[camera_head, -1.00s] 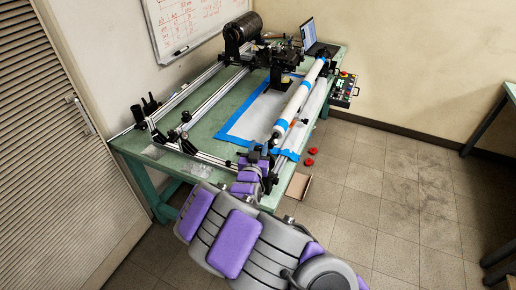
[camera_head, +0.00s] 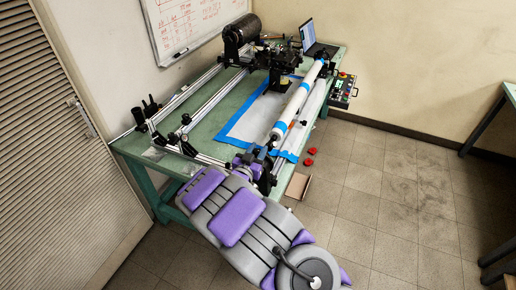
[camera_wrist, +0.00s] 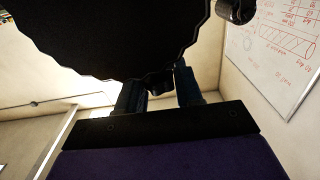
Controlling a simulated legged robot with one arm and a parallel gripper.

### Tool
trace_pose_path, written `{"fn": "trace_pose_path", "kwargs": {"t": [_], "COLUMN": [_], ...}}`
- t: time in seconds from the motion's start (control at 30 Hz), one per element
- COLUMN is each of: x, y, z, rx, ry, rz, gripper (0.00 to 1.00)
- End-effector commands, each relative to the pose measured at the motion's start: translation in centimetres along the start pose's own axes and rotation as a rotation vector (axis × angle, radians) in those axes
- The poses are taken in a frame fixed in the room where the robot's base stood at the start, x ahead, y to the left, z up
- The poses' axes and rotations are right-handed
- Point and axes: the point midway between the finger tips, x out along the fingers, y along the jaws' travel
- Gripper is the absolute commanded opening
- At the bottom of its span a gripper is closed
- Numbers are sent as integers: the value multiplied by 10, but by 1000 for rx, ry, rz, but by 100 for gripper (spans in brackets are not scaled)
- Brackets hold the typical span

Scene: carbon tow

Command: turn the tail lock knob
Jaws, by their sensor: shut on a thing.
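My gripper (camera_head: 257,160) is at the near end of the green bench, at the black tail fitting by the end of the long white tube (camera_head: 293,107). In the wrist view my two fingers (camera_wrist: 158,88) stand on either side of a small dark part, which I take to be the tail lock knob (camera_wrist: 157,86), and are shut on it. A large black disc with a scalloped edge (camera_wrist: 110,35) fills the upper left of that view and hides the upper part of the grip. In the head view the knob is too small and covered to make out.
The green bench (camera_head: 217,115) carries metal rails, a black spool (camera_head: 240,35) and a laptop (camera_head: 310,36) at the far end. A control box (camera_head: 342,90) hangs at the right edge. Red objects (camera_head: 309,157) and a cardboard box (camera_head: 298,186) are on the floor. Floor to the right is clear.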

Motion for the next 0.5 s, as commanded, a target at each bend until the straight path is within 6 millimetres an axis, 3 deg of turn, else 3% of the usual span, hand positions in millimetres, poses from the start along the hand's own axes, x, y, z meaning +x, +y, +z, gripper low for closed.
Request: {"fn": "trace_pose_path", "kwargs": {"t": [0.47,0.5], "x": [-1,-1], "y": [-1,-1], "z": [-1,-1], "rx": [-3,-3], "ry": [2,2], "rz": [29,29], "gripper": [5,37]}}
